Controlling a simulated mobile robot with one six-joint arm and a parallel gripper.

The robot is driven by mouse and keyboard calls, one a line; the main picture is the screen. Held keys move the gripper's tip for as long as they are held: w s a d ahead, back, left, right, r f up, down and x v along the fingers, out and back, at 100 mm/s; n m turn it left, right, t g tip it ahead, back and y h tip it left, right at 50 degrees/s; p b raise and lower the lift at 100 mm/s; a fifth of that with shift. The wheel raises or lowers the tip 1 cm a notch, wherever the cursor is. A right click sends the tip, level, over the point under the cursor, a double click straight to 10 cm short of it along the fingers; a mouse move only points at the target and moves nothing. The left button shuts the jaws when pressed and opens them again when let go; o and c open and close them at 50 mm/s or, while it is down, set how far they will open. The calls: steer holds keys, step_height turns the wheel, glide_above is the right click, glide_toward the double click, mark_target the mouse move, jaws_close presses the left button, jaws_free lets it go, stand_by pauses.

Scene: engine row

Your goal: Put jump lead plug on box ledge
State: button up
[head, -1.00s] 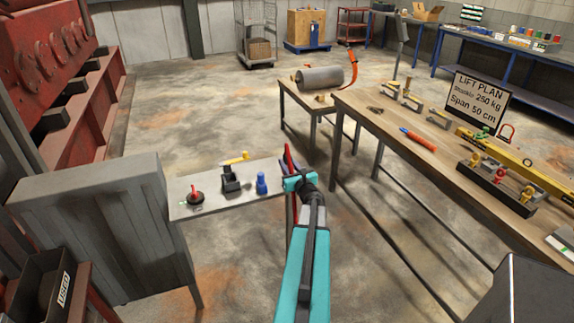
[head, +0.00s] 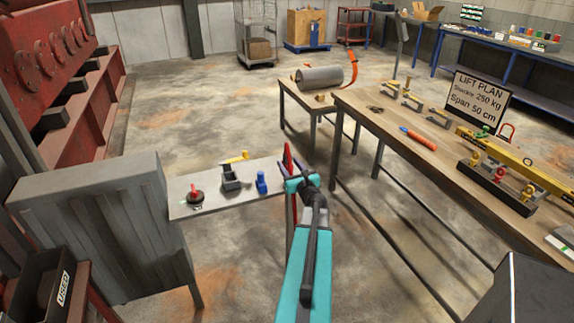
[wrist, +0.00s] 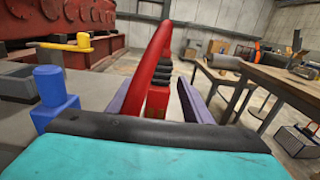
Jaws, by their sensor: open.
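A red part with a curved red cable or handle and black ribs (wrist: 160,88), which looks like the jump lead plug, stands between my jaws in the wrist view. In the head view its red top (head: 288,156) shows at the right end of a grey ledge (head: 212,204). My gripper (head: 295,182) is open, with one purple jaw on each side of the red part in the wrist view (wrist: 157,100). I cannot tell whether the jaws touch it, or what it rests on; its lower end is hidden.
On the ledge are a blue plug-like piece (head: 262,182), a black and grey holder (head: 236,178), a yellow-handled piece (head: 235,158) and a red-knobbed switch (head: 195,196). A grey cabinet (head: 95,215) adjoins its left. A long wooden bench (head: 400,150) stands right.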

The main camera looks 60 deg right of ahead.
steer(key=b+v, duration=0.2)
steer(key=v, duration=0.8)
steer(key=shift+a+b, duration=0.15)
steer(key=shift+b, duration=0.15)
steer(key=shift+s, duration=0.15)
stand_by(0.7)
